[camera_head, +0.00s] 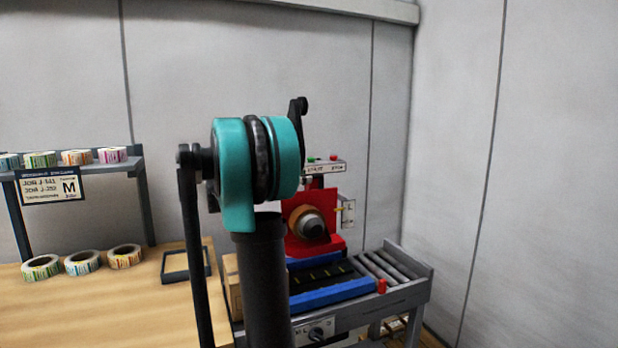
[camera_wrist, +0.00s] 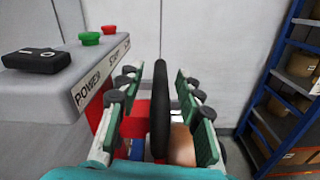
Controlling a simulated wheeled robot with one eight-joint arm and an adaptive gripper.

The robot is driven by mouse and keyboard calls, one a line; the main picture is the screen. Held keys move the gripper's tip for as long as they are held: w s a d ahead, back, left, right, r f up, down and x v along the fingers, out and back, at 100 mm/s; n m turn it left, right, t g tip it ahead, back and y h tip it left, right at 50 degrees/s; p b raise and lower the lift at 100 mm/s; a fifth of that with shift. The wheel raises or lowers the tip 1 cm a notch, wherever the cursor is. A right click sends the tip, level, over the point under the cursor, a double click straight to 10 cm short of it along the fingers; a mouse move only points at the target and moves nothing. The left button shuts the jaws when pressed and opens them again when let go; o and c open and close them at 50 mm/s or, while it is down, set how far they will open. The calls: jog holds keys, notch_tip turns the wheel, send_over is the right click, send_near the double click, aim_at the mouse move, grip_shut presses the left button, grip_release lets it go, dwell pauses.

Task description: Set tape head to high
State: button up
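The red tape head (camera_head: 327,243) stands over the conveyor, with a tan tape roll (camera_head: 300,217) on its front. A small white plate with a yellow mark (camera_head: 348,209) is at its right side. In the wrist view, my gripper (camera_wrist: 157,80) is open, its green-padded fingers either side of an upright dark bar or wheel rim (camera_wrist: 160,110). Gaps show on both sides of the bar. Red parts (camera_wrist: 137,122) and a tan rounded surface (camera_wrist: 181,146) lie below and behind.
A panel (camera_wrist: 95,75) with green and red buttons (camera_wrist: 90,38) and a black switch (camera_wrist: 38,60) is close to the left of my fingers. Label rolls (camera_head: 83,262) sit on the table.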

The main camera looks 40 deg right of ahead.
jog(key=v, duration=0.8)
jog(key=shift+a, duration=0.2)
